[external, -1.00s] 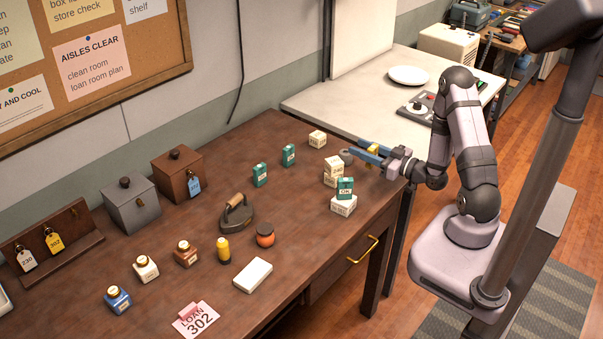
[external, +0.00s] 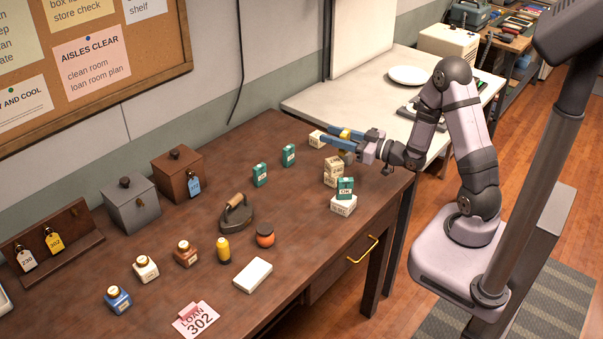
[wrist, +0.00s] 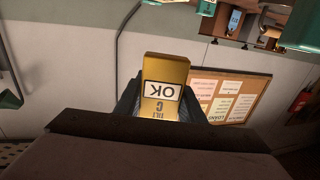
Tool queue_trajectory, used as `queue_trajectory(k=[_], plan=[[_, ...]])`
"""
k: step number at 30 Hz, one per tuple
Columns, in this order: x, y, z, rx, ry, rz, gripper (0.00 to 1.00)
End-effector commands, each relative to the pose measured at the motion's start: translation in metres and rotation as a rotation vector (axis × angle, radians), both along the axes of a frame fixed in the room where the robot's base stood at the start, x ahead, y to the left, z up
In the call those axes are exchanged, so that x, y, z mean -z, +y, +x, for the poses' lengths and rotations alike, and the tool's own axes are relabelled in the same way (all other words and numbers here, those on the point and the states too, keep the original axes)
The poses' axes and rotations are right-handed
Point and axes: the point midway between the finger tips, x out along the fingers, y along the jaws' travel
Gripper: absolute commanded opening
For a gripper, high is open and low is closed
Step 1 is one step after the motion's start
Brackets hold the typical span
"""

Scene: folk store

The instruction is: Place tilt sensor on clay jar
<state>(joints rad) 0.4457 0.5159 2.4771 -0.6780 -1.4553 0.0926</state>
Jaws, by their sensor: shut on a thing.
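My gripper (external: 341,139) is shut on a yellow block, the tilt sensor (external: 346,133), and holds it above the far right part of the brown table. In the wrist view the tilt sensor (wrist: 163,86) sits between the dark fingers, with a white OK label and upside-down lettering. A small round orange-red jar with a dark lid (external: 265,236), which looks like the clay jar, stands on the table well to the left and nearer the camera. It is apart from my gripper, and nothing sits on it.
Cream boxes (external: 332,172) and a green OK block (external: 345,187) on a white box stand under and near my gripper. Table between is mostly clear.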

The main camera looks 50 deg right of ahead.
Motion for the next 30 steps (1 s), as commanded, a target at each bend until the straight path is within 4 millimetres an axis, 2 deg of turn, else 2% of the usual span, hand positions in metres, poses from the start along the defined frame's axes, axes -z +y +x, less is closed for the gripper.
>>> queue_trajectory(k=[1, 3, 11, 13, 21, 25, 30], plan=[[-0.015, 0.022, 0.011, -0.041, -0.009, -0.004, 0.12], [-0.031, 0.047, 0.022, -0.084, -0.01, -0.004, 0.12], [-0.083, 0.136, 0.045, -0.224, -0.008, 0.0, 0.12], [-0.064, 0.163, 0.047, -0.269, 0.002, 0.001, 0.12], [-0.036, 0.269, 0.036, -0.438, -0.001, 0.001, 0.12], [-0.028, 0.308, 0.025, -0.497, -0.001, 0.001, 0.12], [-0.022, 0.338, 0.013, -0.543, 0.0, 0.001, 0.12]])
